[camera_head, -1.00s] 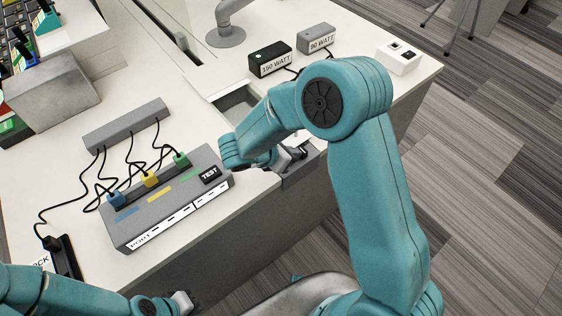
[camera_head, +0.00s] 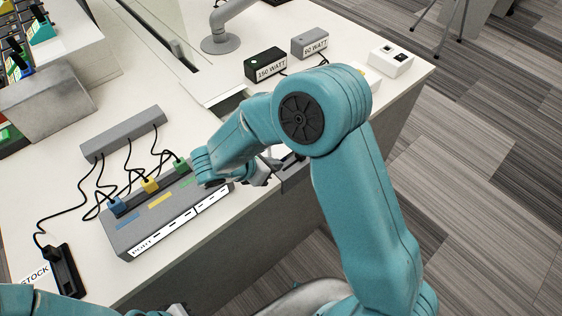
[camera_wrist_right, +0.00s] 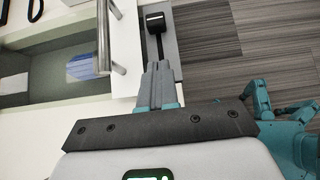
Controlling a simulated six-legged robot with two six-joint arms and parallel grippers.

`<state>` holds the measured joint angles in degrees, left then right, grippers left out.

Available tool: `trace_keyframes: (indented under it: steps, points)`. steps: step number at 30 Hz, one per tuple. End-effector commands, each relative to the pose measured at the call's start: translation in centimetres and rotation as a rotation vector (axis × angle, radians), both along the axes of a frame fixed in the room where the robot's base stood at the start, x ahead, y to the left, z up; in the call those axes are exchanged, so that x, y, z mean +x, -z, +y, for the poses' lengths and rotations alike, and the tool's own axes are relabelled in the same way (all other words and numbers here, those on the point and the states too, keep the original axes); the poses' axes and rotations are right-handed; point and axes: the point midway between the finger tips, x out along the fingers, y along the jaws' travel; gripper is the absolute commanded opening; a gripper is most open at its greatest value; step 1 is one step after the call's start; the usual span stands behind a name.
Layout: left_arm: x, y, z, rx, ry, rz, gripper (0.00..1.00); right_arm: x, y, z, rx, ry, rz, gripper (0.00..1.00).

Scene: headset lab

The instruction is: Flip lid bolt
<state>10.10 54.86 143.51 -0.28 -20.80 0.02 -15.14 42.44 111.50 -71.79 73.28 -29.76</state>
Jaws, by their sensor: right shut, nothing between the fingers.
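In the right wrist view, a black knob (camera_wrist_right: 155,20) on a thin dark stem stands out over a grey strip beside a recessed compartment; it looks like the lid bolt. My right gripper (camera_wrist_right: 158,68) is shut and empty, its tips close to the stem's near end. I cannot tell whether they touch. A metal bar handle (camera_wrist_right: 104,38) runs along the compartment (camera_wrist_right: 42,62), which has a blue and white item in it. In the head view my right gripper (camera_head: 268,168) is at the table's front edge, partly hidden by its wrist. Only a bit of my left gripper (camera_head: 178,310) shows at the bottom.
A grey port box (camera_head: 160,222) with blue, yellow and green plugs stands left of my right wrist. Behind it lies a grey cable bar (camera_head: 122,134). Boxes marked 150 watt (camera_head: 265,65) and 90 watt (camera_head: 310,42) and a white switch box (camera_head: 391,59) stand at the back right.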

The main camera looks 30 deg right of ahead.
Motion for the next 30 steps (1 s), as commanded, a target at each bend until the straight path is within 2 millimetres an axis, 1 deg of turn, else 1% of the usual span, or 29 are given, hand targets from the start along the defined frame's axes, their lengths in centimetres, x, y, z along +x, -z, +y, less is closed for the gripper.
trace_keyframes:
  steps: [1, 6, 12, 17, 30]
  points:
    - [0.0, -0.1, 0.0, 0.000, 0.000, 0.000, 0.00, 0.0, -0.8, 0.7, 0.001, -0.001, -0.003, 0.00]
    - [0.0, -0.3, 0.0, 0.000, 0.000, 0.000, 0.00, -0.3, -2.9, 2.8, 0.000, 0.000, -0.003, 0.00]
    - [0.0, -0.4, 0.0, 0.000, 0.000, 0.000, 0.00, -0.6, -4.7, 4.6, 0.001, 0.001, -0.001, 0.00]
    - [0.0, -0.4, 0.0, 0.000, 0.000, 0.000, 0.00, -0.7, -5.1, 5.1, 0.000, 0.001, -0.001, 0.00]
    - [0.0, -0.4, 0.0, 0.000, 0.000, 0.000, 0.00, -0.7, -5.1, 5.3, 0.000, 0.001, 0.000, 0.00]
